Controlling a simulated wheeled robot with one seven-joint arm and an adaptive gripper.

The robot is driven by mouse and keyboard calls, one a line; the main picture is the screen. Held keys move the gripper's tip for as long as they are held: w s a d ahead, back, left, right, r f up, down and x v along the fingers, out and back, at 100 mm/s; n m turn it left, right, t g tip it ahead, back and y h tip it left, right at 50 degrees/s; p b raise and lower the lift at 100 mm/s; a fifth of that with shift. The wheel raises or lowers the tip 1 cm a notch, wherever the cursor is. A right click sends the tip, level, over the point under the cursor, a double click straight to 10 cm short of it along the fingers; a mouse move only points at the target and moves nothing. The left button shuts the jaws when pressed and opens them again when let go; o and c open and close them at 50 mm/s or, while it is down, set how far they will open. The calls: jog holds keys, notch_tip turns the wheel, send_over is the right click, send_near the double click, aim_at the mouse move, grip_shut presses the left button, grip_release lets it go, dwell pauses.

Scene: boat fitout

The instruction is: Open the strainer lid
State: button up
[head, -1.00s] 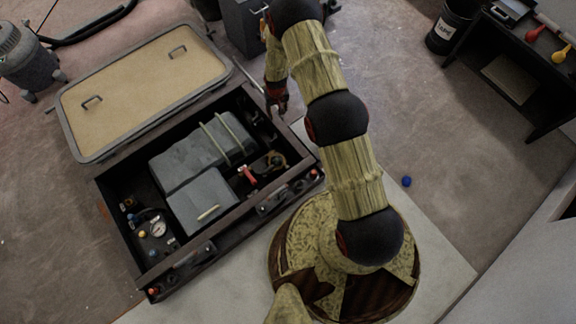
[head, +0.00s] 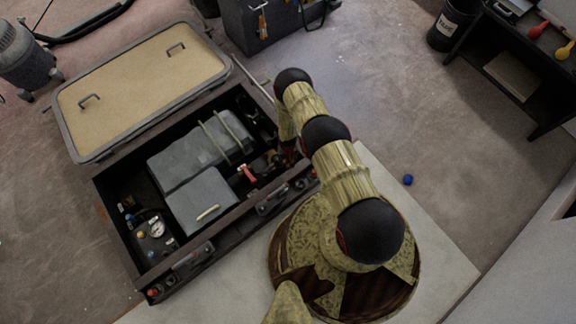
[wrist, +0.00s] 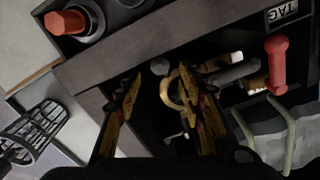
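A brass-coloured ring (wrist: 167,92), which may belong to the strainer, shows in the wrist view inside the dark bilge opening. My gripper (wrist: 161,77) is open, with one finger on each side of the ring in the picture. I see no clear contact, and the depth between fingertips and ring is hard to judge. A small grey round knob (wrist: 160,67) is beside the ring. In the head view my arm covers the right end of the open bilge box (head: 228,218), so the ring and fingertips are mostly hidden there.
A red handle (wrist: 277,65) stands close to the right of my fingers. Grey boxes (head: 200,150) fill the middle of the bilge. The box rim carries a red hexagonal knob (wrist: 68,22). The tan hatch cover (head: 140,90) lies open behind. A black slatted basket (wrist: 32,130) is at left.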

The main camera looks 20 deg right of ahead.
notch_tip(320, 180, down, 5)
jog(key=b, duration=0.2)
jog(key=shift+f+b, duration=0.15)
jog(key=shift+b, duration=0.2)
jog(key=shift+c, duration=1.1)
jog(key=c, duration=0.8)
